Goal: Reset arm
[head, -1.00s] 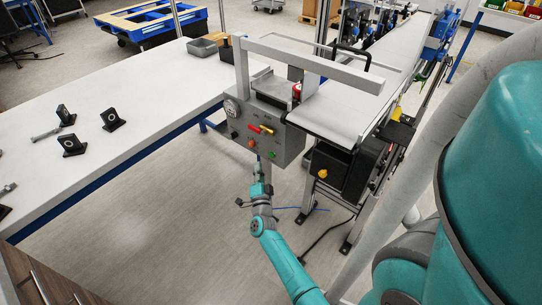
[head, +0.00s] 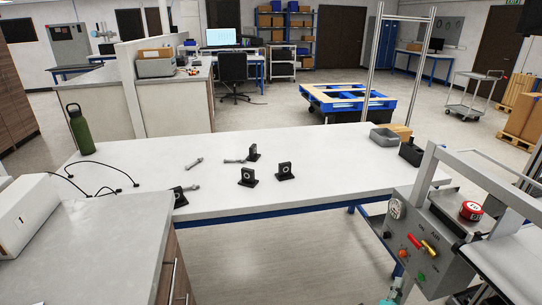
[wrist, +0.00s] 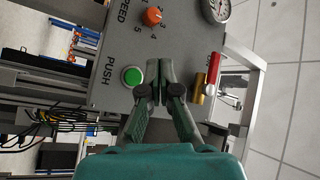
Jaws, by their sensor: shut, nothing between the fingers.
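My gripper (wrist: 160,78) is in the wrist view with its fingers together and nothing between them. It is in front of the grey control panel (wrist: 115,50), with its tips pointing at the panel just beside the green push button (wrist: 131,76). Whether the tips touch the panel cannot be told. The orange speed knob (wrist: 152,17), red handle (wrist: 212,72) and brass-yellow handle (wrist: 198,90) are around it. In the head view the control panel (head: 408,228) is at lower right, and only a small part of my arm shows at the bottom edge.
A white table (head: 330,145) carries black bearing blocks (head: 285,171), bolts (head: 194,163), a green bottle (head: 80,130) and a grey bin (head: 384,137). A grey counter (head: 100,240) is at lower left. The conveyor belt (head: 510,265) adjoins the panel. Floor is open between counter and panel.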

